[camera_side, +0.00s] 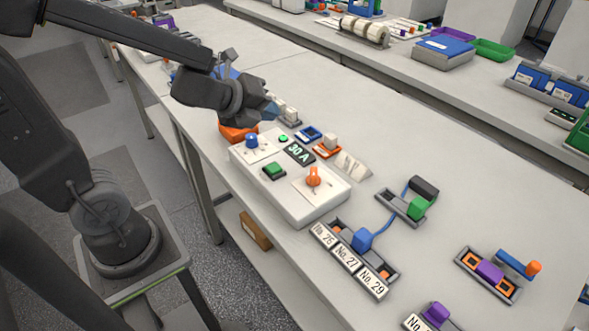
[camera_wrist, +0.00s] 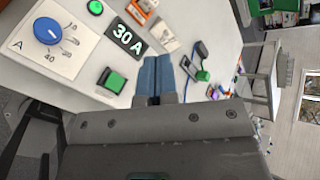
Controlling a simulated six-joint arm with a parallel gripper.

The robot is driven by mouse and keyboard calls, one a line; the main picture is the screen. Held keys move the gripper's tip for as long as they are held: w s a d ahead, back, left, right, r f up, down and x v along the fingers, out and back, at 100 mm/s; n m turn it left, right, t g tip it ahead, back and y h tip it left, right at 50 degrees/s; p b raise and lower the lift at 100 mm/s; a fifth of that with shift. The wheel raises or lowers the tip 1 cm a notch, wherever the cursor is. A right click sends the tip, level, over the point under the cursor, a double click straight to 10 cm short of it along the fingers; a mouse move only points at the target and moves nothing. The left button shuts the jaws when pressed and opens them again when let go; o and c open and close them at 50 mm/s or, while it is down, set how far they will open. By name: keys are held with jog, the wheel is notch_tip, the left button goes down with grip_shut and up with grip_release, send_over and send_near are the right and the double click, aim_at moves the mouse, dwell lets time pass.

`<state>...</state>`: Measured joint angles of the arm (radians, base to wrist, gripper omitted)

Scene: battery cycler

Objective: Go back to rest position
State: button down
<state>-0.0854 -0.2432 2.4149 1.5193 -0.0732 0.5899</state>
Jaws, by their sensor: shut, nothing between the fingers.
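My gripper (camera_wrist: 155,78) shows in the wrist view with its two blue fingertips together and nothing between them. In the side view my gripper (camera_side: 270,108) is partly hidden behind my wrist, just above the far end of the white cycler box (camera_side: 300,207). The box carries a blue knob (camera_side: 251,141), a green button (camera_side: 274,170), an orange knob (camera_side: 313,176) and a display reading 30 A (camera_side: 299,152). In the wrist view the blue knob (camera_wrist: 47,30) and the display (camera_wrist: 125,34) lie left of my fingers, apart from them.
In front of the box stands a grey holder (camera_side: 385,287) labelled No. 25, No. 27 and No. 29, with a blue clip (camera_side: 362,240). A green clip (camera_side: 416,207) and a purple clip (camera_side: 489,271) sit in holders to the right.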

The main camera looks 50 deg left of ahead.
jog(key=s+r+n+g+y, duration=0.2)
jog(key=s+r+n+y, duration=0.3)
jog(key=n, duration=1)
jog(key=s+d+n+g+h, duration=0.3)
jog(key=s+d+n+h, duration=0.2)
jog(key=s+n, duration=0.3)
jog(key=shift+s+d+n+g, duration=0.3)
jog(key=shift+s+d, duration=0.3)
jog(key=shift+d, duration=0.05)
jog(key=c, duration=1.8)
grip_release()
dwell(1.3)
